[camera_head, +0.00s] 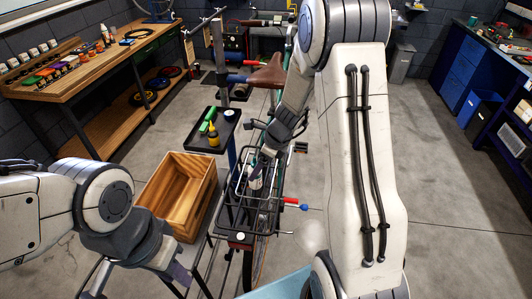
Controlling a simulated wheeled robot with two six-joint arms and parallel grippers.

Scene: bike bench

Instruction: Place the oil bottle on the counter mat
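I cannot clearly make out the counter mat. My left gripper (138,281) is at the lower left, in front of the wooden box and well apart from the bottle. Its fingers are spread, with nothing seen between them. My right gripper (257,172) reaches down over the bike's rear rack, right of and below the tray. Its fingers are small and partly lost against the rack, so its grip is unclear.
A green item (208,120) lies beside the bottle. An open wooden box (178,190) stands on a stand below the tray. The bike (268,75) with its wire rack fills the middle. A wooden workbench (85,62) is at left, a blue-fronted counter (460,75) at right.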

